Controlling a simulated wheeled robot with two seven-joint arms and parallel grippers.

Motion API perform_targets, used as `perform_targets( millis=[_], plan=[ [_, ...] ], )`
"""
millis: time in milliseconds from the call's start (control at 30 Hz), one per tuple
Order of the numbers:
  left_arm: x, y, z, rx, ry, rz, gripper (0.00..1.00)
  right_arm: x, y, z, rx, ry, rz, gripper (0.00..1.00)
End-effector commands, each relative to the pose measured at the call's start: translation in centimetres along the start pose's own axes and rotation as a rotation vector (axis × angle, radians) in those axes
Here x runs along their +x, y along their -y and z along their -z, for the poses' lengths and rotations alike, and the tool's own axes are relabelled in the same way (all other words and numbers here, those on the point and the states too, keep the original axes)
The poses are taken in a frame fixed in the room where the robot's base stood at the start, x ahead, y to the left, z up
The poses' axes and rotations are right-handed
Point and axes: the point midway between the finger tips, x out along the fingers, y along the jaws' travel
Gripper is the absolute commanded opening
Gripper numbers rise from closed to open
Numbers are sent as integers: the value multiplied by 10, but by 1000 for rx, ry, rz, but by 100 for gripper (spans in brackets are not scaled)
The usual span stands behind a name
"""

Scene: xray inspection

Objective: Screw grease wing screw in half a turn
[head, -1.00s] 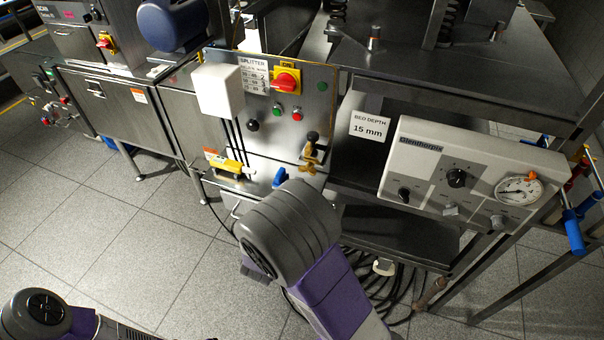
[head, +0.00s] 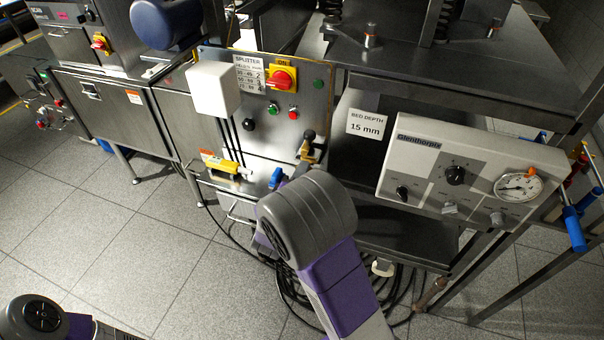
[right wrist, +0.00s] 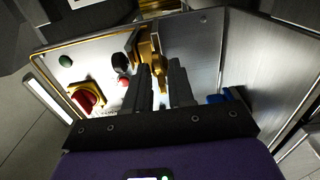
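The brass grease wing screw (head: 307,153) is on the lower right of the splitter panel (head: 226,130), below a black knob. In the head view my right forearm and wrist stand just below it. In the right wrist view the brass screw (right wrist: 155,62) shows just beyond the fingertips, close to the gap between them. My right gripper (right wrist: 162,85) has its two dark fingers apart, with nothing seen held between them. Whether a finger touches the screw I cannot tell. My left arm shows only at the lower left corner of the head view; its gripper is out of frame.
A yellow-handled valve (head: 220,163) and a blue handle (head: 276,178) sit beside the screw. A red rotary switch (head: 281,79) is higher on the panel. A grey control box with a gauge (head: 518,187) juts out at right. Cables (head: 290,285) lie below.

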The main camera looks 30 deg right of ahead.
Motion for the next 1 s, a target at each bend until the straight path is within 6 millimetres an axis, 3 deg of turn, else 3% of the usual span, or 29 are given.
perform_targets(
  millis=[467, 1000],
  plan=[
    [-6, -2, 0, 0, 0, 0, 53, 0, -1, 0, 105, -1, 1, 0],
    [-17, -6, -1, 0, 0, 0, 53, 0, 0, 0, 584, 0, 1, 0]
  ],
)
